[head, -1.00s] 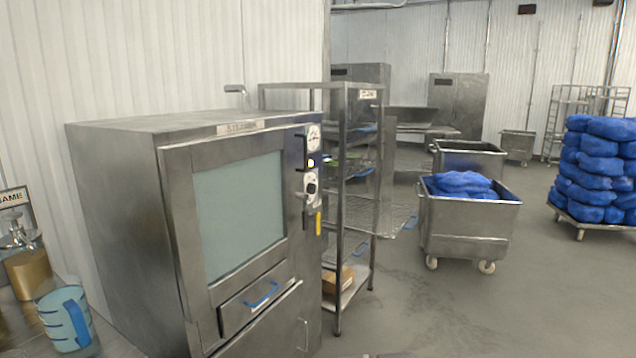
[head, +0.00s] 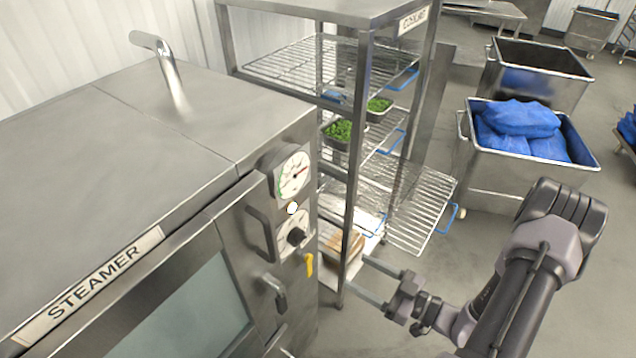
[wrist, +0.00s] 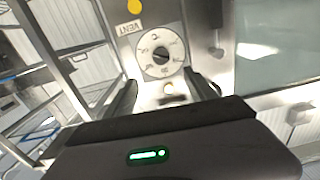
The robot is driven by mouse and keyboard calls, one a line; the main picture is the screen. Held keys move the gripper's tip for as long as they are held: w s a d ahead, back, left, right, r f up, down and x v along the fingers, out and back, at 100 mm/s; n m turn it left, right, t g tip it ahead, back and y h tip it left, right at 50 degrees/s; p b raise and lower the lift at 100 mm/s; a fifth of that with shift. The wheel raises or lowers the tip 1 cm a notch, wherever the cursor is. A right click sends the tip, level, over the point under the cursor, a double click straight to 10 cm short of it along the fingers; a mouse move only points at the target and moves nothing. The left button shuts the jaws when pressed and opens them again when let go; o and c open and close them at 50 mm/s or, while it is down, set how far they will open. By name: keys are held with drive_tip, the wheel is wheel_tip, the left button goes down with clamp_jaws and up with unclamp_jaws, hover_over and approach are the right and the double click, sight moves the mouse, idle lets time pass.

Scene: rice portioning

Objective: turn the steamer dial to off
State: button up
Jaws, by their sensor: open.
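The steamer (head: 120,170) stands at the left in the head view, with its name plate on the front. Its dial (head: 295,236), a dark knob on a white round plate, sits on the front panel below a round gauge (head: 293,175) and a small white light (head: 292,208). In the wrist view the panel appears upside down, with the dial (wrist: 160,54) ahead of the fingers and the light (wrist: 168,88) between them. My gripper (head: 358,275) is open and empty, to the right of the dial and apart from it. The dial's exact setting is too small to read.
A wire-shelf rack (head: 355,150) with trays of greens stands close behind the panel. A metal cart with blue bags (head: 520,130) stands at the right.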

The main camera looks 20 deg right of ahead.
drive_tip(key=m, duration=0.1)
approach(297, 237)
drive_tip(key=f+x, duration=0.1)
drive_tip(key=x, duration=0.7)
drive_tip(key=shift+w+d+f+b, duration=0.2)
drive_tip(key=shift+w+f+b, duration=0.1)
drive_tip(key=shift+f, duration=0.1)
drive_tip(key=c, duration=1.4)
drive_tip(key=shift+n, duration=0.4)
